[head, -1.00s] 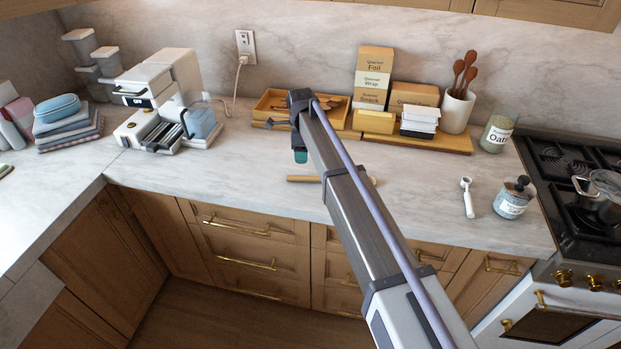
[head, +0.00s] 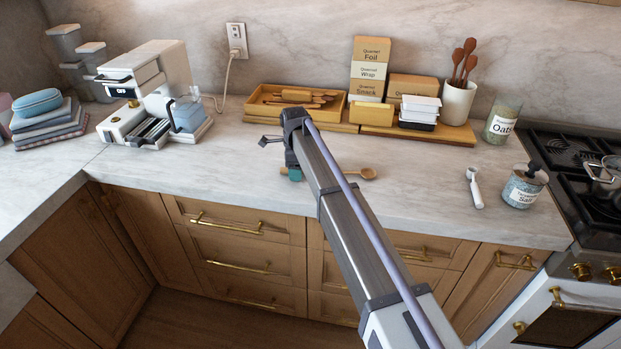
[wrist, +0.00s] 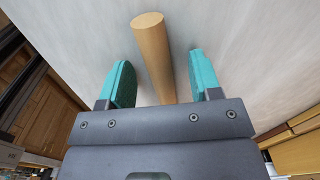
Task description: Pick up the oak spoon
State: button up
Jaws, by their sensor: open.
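The oak spoon lies on the marble counter, its round bowl (head: 369,173) to the right of my arm in the head view. My arm hides its middle, and a bit of the handle shows left of the gripper. In the wrist view the pale wooden handle (wrist: 152,50) runs between my two teal fingers, with a visible gap on each side. My gripper (head: 294,174) is open, low over the handle end, and also shows in the wrist view (wrist: 160,78). No grip on the spoon shows.
A wooden tray (head: 252,107) with wooden utensils stands behind my gripper. A coffee machine (head: 150,85) is at the left. The counter around the spoon is clear.

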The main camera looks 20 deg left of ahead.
jog(key=c, duration=1)
jog(key=shift+r, duration=0.1)
notch_tip(320, 180, up, 10)
jog(key=p, duration=1)
